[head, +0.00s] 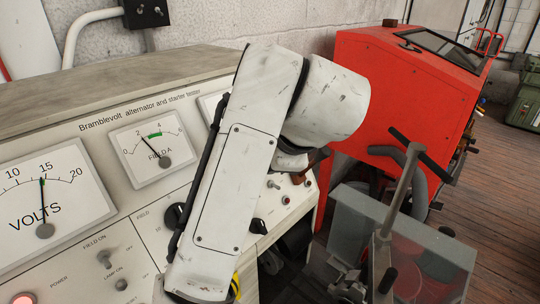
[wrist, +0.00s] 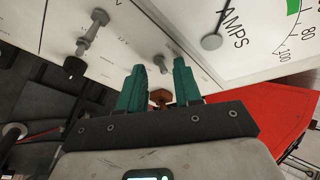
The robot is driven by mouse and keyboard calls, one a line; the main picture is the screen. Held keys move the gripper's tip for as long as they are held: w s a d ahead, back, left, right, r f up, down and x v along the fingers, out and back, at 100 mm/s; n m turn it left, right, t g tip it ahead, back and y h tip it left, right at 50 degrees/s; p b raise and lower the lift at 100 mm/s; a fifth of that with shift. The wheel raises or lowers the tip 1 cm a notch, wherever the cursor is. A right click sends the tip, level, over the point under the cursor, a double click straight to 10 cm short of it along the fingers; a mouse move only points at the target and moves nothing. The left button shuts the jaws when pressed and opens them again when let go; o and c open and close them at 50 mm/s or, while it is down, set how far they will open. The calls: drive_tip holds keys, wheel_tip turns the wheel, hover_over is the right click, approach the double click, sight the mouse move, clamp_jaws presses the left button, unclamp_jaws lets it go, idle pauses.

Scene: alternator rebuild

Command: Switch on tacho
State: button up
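My gripper (wrist: 160,78) shows in the wrist view as two teal fingers held apart. Its fingertips point at the tester's cream panel. A small metal toggle switch (wrist: 160,63) is just beyond the gap between the tips, apparently not gripped. A red-brown knob-like part (wrist: 160,97) shows deeper between the fingers; I cannot tell whether they touch it. No tacho label is readable, so I cannot tell which switch is the tacho's. In the head view my arm covers part of the panel and a small toggle (head: 273,184) shows right of it. The fingers are hidden there.
A larger metal lever (wrist: 92,30) and a black knob (wrist: 74,67) are left of the fingers. The AMPS meter (wrist: 255,35) is close on the right. A red machine (head: 400,95) and a clear-guarded clamp stand (head: 425,235) are right of the tester (head: 120,215).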

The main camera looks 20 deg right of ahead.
drive_tip(key=b+v, duration=0.1)
drive_tip(key=v, duration=0.9)
drive_tip(key=shift+s+r, duration=0.3)
drive_tip(key=shift+f, duration=0.1)
idle(0.3)
